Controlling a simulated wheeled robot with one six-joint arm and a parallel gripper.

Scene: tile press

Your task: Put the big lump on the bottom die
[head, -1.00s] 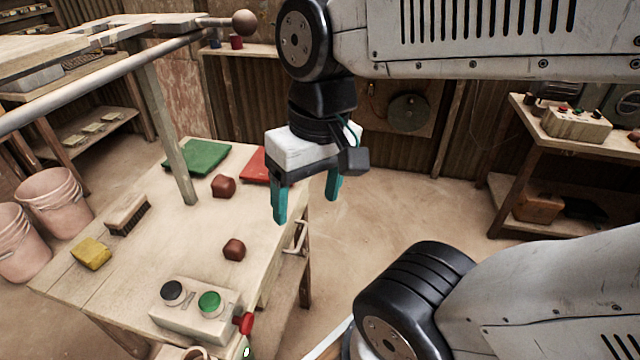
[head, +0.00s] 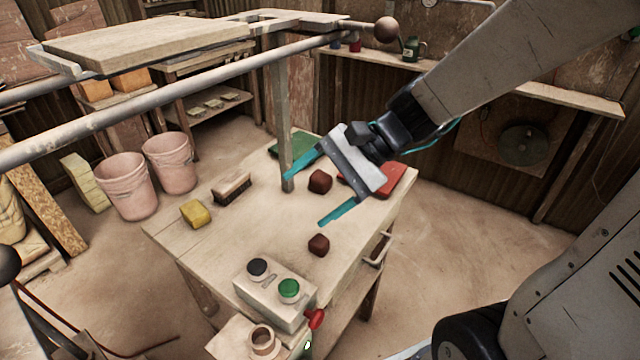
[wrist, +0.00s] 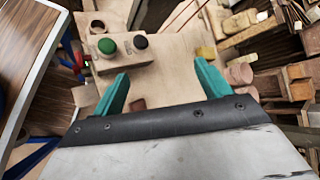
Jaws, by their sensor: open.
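Two dark red-brown lumps sit on the wooden table (head: 215,245) in the head view. The bigger lump (head: 320,181) is farther back, between the green mat and the red mat. The smaller lump (head: 318,245) is nearer the control box. My gripper (head: 303,201) is open and empty, above the table, its teal fingers pointing down-left on either side of the bigger lump in the picture. I see no contact. The wrist view shows both fingers (wrist: 161,68) spread, with part of one lump (wrist: 138,103) beyond; I cannot tell which. I cannot make out the bottom die.
A control box (head: 275,293) with black and green buttons stands at the table's front. A yellow block (head: 195,213) and a brush (head: 232,187) lie left. A red mat (head: 400,179) and green mat (head: 290,144) lie behind. A post (head: 285,160) and long bar (head: 200,97) are obstacles.

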